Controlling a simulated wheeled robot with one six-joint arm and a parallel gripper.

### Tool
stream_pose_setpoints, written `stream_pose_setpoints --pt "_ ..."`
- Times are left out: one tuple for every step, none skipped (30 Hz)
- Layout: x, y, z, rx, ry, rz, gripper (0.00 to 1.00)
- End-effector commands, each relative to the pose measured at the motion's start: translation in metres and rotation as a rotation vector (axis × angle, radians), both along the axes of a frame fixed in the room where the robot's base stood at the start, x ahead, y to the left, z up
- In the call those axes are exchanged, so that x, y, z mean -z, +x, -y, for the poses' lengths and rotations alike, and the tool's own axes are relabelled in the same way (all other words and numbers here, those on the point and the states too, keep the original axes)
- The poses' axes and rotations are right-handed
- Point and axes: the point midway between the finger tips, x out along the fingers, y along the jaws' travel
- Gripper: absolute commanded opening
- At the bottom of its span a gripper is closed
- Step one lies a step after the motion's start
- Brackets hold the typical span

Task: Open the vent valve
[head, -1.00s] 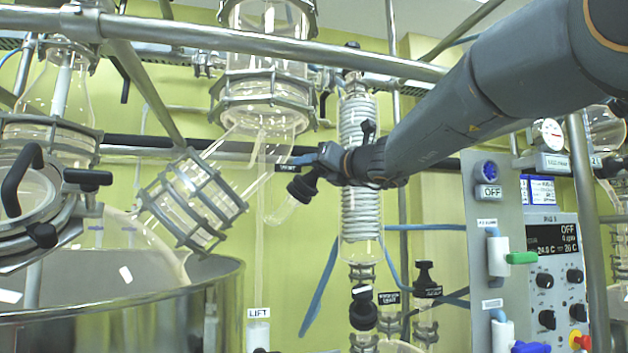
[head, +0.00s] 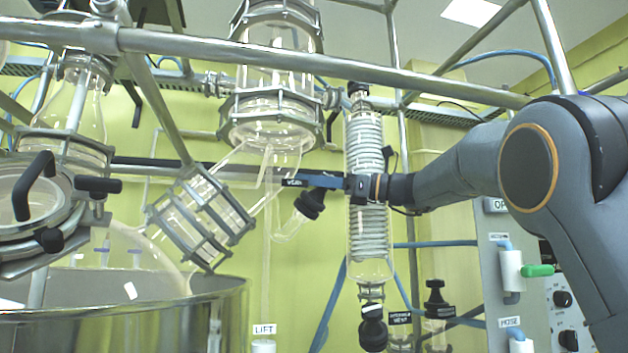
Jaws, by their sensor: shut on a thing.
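A black valve knob (head: 311,204) sits on an angled glass side tube, below and right of the large glass vessel. A small black label (head: 303,182) lies just above it, too small to read surely. My gripper (head: 328,184) reaches in from the right, level with the label, its fingers pointing left at the knob's upper side. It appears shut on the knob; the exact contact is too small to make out. My wrist passes in front of the coiled glass condenser (head: 367,245).
A metal rail (head: 330,68) crosses above my forearm. A steel vessel (head: 130,312) fills the lower left. Another black knob (head: 435,297) stands low at centre right. A control panel with a green-handled valve (head: 538,270) is at right, partly behind my arm.

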Motion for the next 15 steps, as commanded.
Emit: stream_pose_setpoints --pt "-0.0008 0.0004 0.0003 -0.010 -0.004 0.009 0.16" --pt "-0.0007 0.0001 0.0002 -0.016 -0.007 0.015 0.16" --pt "-0.0011 -0.0007 0.0000 -0.024 -0.011 0.023 0.16" --pt "-0.0011 -0.0011 -0.0001 -0.029 -0.014 0.027 0.16" --pt "-0.0010 -0.0013 -0.0001 -0.034 -0.016 0.031 0.16" --pt "-0.0008 -0.0014 -0.0002 -0.038 -0.018 0.035 0.16" --pt "-0.0007 -0.0015 -0.0002 -0.040 -0.019 0.037 0.16" --pt "-0.0007 -0.0017 -0.0003 -0.043 -0.020 0.040 0.16" --pt "-0.0006 -0.0018 -0.0004 -0.045 -0.022 0.042 0.16" --pt "-0.0006 -0.0019 -0.0004 -0.047 -0.022 0.043 0.16" --pt "-0.0007 -0.0021 -0.0004 -0.048 -0.023 0.044 0.16" --pt "-0.0006 -0.0021 -0.0004 -0.049 -0.023 0.045 0.16" --pt "-0.0006 -0.0021 -0.0004 -0.049 -0.023 0.045 0.16" --pt "-0.0007 -0.0022 -0.0004 -0.049 -0.023 0.045 0.16" --pt "-0.0007 -0.0022 -0.0004 -0.049 -0.023 0.045 0.16"
